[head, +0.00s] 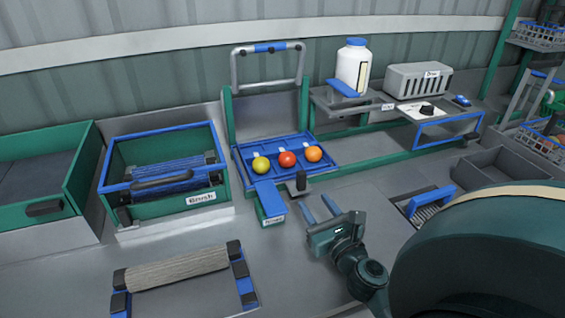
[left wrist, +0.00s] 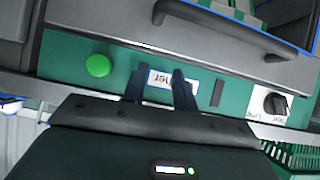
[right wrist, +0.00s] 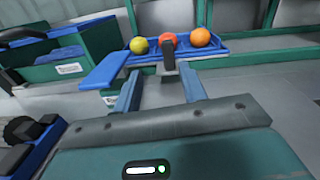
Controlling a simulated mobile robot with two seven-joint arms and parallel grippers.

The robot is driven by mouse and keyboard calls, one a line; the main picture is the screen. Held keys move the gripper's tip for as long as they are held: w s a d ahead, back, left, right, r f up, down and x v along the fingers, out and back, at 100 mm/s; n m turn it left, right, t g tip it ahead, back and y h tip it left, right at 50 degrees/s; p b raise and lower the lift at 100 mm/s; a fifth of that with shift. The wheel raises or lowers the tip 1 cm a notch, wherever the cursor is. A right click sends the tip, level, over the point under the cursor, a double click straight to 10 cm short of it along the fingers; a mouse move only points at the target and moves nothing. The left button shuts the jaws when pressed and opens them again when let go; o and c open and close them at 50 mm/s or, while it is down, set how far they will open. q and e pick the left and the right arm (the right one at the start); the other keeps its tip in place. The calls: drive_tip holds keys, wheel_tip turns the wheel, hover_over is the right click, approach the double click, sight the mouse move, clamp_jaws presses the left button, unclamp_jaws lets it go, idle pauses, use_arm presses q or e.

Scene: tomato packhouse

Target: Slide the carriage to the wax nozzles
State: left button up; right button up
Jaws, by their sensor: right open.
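The carriage is a blue tray (head: 245,151) holding a yellow, a red and an orange tomato, and it sits on a green rail (head: 370,157). A dark upright peg (head: 301,182) stands at its front edge and also shows in the right wrist view (right wrist: 169,62). My right gripper (head: 317,204) is open and empty, its fingers pointing at the peg from a short way in front. A white bottle (head: 353,68) stands over the rail to the right; I cannot make out the nozzles. My left gripper (left wrist: 160,85) is open before a green panel with a label, seen only in the left wrist view.
A brush box (head: 160,206) stands left of the carriage, and a grey roller (head: 178,268) lies in front. A grey dryer box (head: 419,79) stands farther right along the rail. A green button (left wrist: 98,65) and dark knob (left wrist: 275,103) sit on the panel by my left gripper.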

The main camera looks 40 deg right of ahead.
sight(303, 179)
use_arm(q)
drive_tip(key=shift+w, duration=0.3)
use_arm(e)
drive_tip(key=shift+w+d+f+m, duration=0.15)
drive_tip(key=shift+w+d+m, duration=0.1)
drive_tip(key=shift+d+m, duration=0.35)
use_arm(q)
drive_tip(key=shift+r, duration=0.15)
use_arm(e)
drive_tip(key=shift+w+d+h, duration=0.15)
drive_tip(key=shift+w+h, duration=0.05)
drive_tip(key=shift+h, duration=0.2)
drive_tip(key=p+x, duration=0.1)
drive_tip(key=x, duration=1)
drive_tip(key=shift+w+f, duration=0.1)
drive_tip(key=shift+f, duration=0.1)
drive_tip(key=shift+w+d, duration=0.1)
drive_tip(key=shift+w, duration=0.35)
use_arm(q)
drive_tip(key=shift+s+a+f, duration=0.3)
drive_tip(key=shift+s+a, duration=0.05)
drive_tip(key=shift+s, duration=0.25)
